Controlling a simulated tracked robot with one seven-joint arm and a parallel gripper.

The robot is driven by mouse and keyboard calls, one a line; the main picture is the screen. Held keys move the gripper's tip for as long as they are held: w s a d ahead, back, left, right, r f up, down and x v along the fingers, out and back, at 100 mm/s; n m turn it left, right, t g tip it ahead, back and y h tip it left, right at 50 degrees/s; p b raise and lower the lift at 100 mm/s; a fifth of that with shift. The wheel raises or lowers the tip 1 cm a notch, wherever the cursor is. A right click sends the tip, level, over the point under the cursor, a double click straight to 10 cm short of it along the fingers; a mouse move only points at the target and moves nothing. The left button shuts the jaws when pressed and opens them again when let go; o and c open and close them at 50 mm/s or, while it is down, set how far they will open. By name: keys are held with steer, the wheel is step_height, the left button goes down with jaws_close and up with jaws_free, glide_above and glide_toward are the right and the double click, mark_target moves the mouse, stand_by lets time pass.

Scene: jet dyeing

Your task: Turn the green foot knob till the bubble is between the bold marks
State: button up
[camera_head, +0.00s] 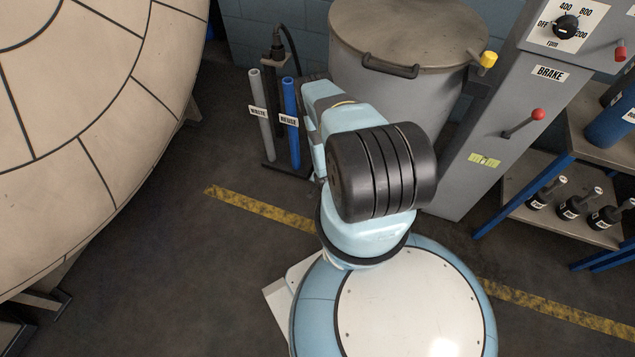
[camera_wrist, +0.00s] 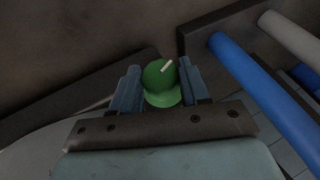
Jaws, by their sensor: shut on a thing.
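The green foot knob (camera_wrist: 161,90) shows in the wrist view, low near the floor, with a white pointer line on its top slanting up to the right. My gripper (camera_wrist: 160,80) is shut on it, with one grey-blue finger on each side. In the head view my own arm hides the knob and my gripper. A small yellow-green strip with dark marks (camera_head: 484,160), perhaps the level, is on the front of the grey brake column (camera_head: 505,130). It is too small to tell where a bubble sits.
A grey pipe (camera_head: 261,115) and a blue pipe (camera_head: 291,122) stand left of my arm; the blue pipe (camera_wrist: 255,85) passes close right of my gripper. A lidded drum (camera_head: 400,95) stands behind my arm. A shelf (camera_head: 565,205) with dark weights is at right.

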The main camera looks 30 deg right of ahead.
steer(key=shift+s+f+t+y, duration=0.1)
steer(key=shift+s+t+y, duration=0.05)
steer(key=shift+t+y, duration=0.25)
steer(key=o, duration=1.1)
steer(key=shift+c, duration=0.2)
steer(key=v, duration=1.2)
